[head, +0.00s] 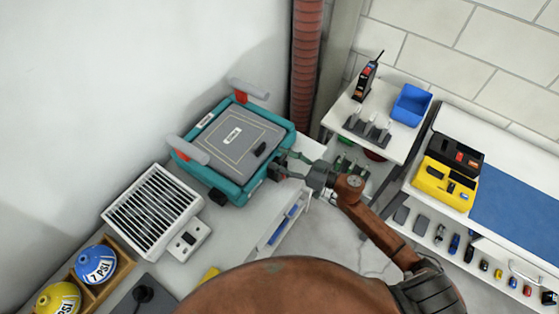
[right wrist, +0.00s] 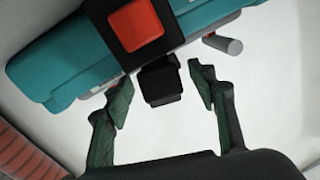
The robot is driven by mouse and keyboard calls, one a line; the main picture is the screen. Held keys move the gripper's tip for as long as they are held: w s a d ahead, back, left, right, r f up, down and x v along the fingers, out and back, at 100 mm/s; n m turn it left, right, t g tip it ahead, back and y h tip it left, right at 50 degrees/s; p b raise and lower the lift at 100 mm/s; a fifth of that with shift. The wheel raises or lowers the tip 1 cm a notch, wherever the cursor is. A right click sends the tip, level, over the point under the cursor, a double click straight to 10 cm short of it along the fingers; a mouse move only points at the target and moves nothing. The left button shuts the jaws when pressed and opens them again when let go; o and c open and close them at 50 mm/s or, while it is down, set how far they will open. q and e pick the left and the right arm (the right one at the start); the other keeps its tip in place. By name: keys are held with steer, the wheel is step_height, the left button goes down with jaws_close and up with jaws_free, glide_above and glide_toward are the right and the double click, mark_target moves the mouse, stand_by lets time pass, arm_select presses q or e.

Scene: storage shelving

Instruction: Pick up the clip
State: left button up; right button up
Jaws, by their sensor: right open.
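A small black piece (head: 260,149), which may be the clip, lies at the right edge of the grey top of a teal case (head: 222,190). My right gripper (head: 280,164) is at the right side of the case, close to this edge. In the right wrist view my right gripper (right wrist: 161,98) is open, with a black block (right wrist: 160,84) between or just beyond its fingertips. I cannot tell whether this block is the same black piece, or whether a finger touches it. An orange square on a black mount (right wrist: 136,25) is just above it. My left gripper is not in view.
A white vented box (head: 152,212) stands left of the teal case on the white table. Blue and yellow balls (head: 96,264) sit in a wooden box. A shelf with a blue bin (head: 411,105) and a yellow toolbox (head: 446,185) are to the right.

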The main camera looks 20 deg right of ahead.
steer(key=shift+w, duration=0.1)
steer(key=shift+c, duration=0.7)
steer(key=shift+a, duration=0.1)
steer(key=c, duration=1.1)
